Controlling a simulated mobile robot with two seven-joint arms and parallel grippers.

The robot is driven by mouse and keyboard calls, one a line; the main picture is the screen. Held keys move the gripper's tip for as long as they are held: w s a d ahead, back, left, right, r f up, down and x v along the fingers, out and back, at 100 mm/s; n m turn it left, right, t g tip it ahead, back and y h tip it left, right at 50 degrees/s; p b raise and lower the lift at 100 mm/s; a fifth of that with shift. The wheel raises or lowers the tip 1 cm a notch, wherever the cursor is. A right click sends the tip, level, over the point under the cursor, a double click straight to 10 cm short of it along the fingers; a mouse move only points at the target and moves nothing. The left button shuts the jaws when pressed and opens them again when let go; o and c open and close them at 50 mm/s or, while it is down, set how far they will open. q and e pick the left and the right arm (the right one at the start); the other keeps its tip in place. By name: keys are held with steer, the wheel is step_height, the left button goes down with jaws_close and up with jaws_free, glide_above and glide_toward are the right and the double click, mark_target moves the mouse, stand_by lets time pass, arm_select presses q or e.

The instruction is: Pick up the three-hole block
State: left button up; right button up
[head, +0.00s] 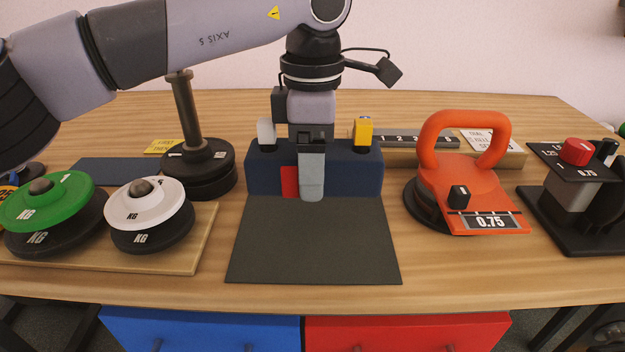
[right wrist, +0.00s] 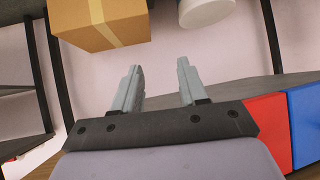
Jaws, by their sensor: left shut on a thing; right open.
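The three-hole block is a dark blue block (head: 353,178) at the middle of the table, along the back edge of the dark mat (head: 313,245). A pale grey peg (head: 265,132) stands at its left end and a yellow peg (head: 363,131) at its right end. A red patch (head: 290,181) shows on its front. My left gripper (head: 311,178) comes down over its middle, shut on it, with one grey finger in front of the front face. The other finger and the middle hole are hidden. My right gripper (right wrist: 158,82) is open and empty in the right wrist view.
Green (head: 48,202) and white (head: 148,206) weight discs sit on a wooden board at the left. A black disc stand (head: 190,168) is behind them. The mat is clear.

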arm_select(q)
step_height(320, 180, up, 15)
steer(key=p, duration=0.4)
glide_above(312, 213)
steer(key=shift+f, duration=0.1)
step_height(312, 213, down, 17)
steer(key=shift+r, duration=0.1)
steer(key=shift+f+b, duration=1.1)
steer(key=shift+f, duration=0.4)
steer(key=shift+f, duration=0.15)
